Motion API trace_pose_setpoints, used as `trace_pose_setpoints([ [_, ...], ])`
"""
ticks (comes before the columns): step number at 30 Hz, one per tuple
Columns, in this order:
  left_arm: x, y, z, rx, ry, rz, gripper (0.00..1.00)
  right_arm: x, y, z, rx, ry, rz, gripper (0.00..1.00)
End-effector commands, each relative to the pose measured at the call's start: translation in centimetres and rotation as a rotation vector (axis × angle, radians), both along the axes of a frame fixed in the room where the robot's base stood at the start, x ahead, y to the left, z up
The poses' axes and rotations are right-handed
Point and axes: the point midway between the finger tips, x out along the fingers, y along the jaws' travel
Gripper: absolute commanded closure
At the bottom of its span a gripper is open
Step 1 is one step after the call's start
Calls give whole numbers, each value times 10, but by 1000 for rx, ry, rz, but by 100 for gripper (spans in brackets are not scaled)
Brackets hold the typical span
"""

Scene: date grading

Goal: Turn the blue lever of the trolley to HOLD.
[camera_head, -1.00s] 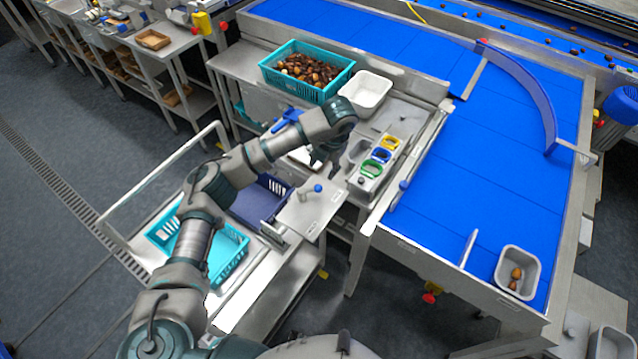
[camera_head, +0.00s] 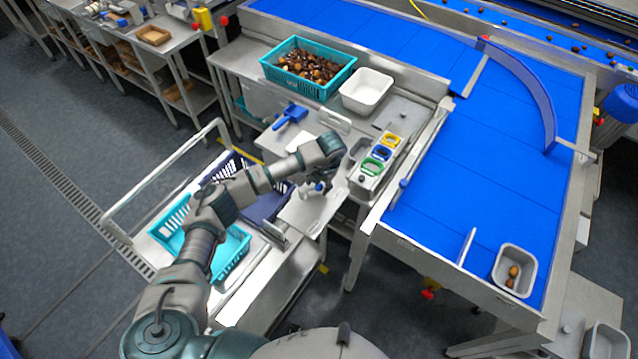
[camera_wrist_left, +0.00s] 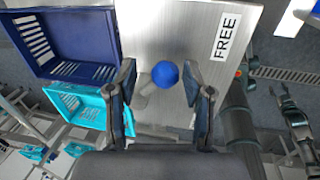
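The trolley's blue lever shows in the wrist view as a round blue knob (camera_wrist_left: 165,74) on a short grey arm above a metal plate (camera_wrist_left: 188,38). A FREE label (camera_wrist_left: 226,38) is on that plate, to the right of the knob. I see no readable HOLD label. My left gripper (camera_wrist_left: 163,92) is open, with one finger on each side of the knob and gaps between. In the head view my left gripper (camera_head: 318,186) is over the trolley's plate (camera_head: 308,214) and partly hides the lever.
The trolley carries a teal crate (camera_head: 236,247) and a navy crate (camera_head: 262,207). To its right are a bench with coloured rings (camera_head: 376,160) and a blue conveyor (camera_head: 470,190). A blue scoop (camera_head: 290,115), white tub (camera_head: 366,90) and teal date crate (camera_head: 322,90) are behind.

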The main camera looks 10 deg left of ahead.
Motion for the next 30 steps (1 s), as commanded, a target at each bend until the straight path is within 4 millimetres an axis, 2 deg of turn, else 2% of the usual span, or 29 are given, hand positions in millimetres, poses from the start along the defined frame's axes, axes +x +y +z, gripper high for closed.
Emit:
trace_pose_setpoints([
  [1,0,-1,0,1,0,-1,66,0,0,0,0,0,0,50],
  [5,0,-2,1,3,0,0,99,0,2,0,3,0,-1,50],
  [6,0,-2,1,4,-1,1,100,0,3,0,3,0,-2,50],
  [23,-3,-4,1,0,-3,-51,100,0,-2,-4,-3,-1,1,50],
  [30,-7,-5,0,1,-2,-129,100,-1,-2,-12,-2,1,1,50],
])
